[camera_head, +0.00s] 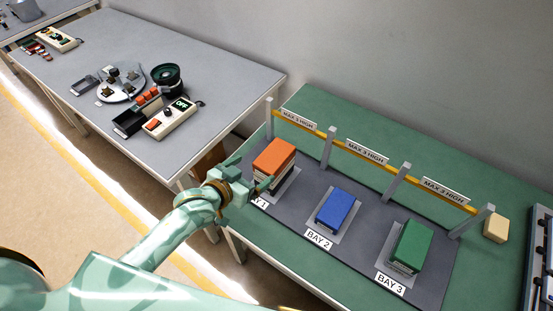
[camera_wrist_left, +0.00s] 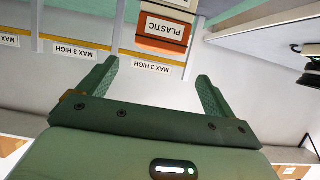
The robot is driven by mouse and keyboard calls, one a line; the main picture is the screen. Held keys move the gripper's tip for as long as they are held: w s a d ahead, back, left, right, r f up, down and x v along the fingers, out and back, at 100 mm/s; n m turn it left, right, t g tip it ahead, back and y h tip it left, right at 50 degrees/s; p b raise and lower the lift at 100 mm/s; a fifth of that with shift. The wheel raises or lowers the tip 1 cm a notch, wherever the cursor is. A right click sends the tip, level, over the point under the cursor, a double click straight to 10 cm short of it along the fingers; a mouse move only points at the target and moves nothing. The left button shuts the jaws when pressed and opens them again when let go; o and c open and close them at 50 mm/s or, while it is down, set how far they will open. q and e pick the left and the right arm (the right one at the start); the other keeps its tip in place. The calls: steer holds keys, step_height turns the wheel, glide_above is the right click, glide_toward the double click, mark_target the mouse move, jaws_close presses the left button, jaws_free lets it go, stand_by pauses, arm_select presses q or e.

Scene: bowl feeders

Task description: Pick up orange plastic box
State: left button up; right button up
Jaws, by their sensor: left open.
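The orange plastic box (camera_head: 275,155) stands in bay 1, at the left end of the dark mat, with an orange top and a pale side. In the left wrist view the orange box (camera_wrist_left: 160,45) appears upside down with a "PLASTIC" label, beyond and between the fingers. My left gripper (camera_head: 264,185) is close beside the near-left side of the box and partly covers the bay 1 label. In the left wrist view my left gripper (camera_wrist_left: 159,70) has its fingers spread with nothing between the tips. My right gripper is not in view.
A blue box (camera_head: 336,210) is in bay 2 and a green box (camera_head: 410,246) in bay 3. A yellow rail (camera_head: 365,158) on grey posts with "MAX 3 HIGH" signs runs behind the bays. A cream block (camera_head: 496,228) stands right. A grey table (camera_head: 215,75) holds equipment.

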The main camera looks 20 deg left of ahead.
mark_target(270, 160)
arm_select(q)
steer(key=b+x, duration=0.1)
steer(key=x, duration=0.4)
steer(key=shift+f, duration=0.1)
steer(key=b+x, duration=0.1)
steer(key=x, duration=0.4)
steer(key=shift+d+f, duration=0.2)
steer(key=shift+f, duration=0.05)
steer(key=shift+s+r, duration=0.1)
steer(key=c, duration=1.2)
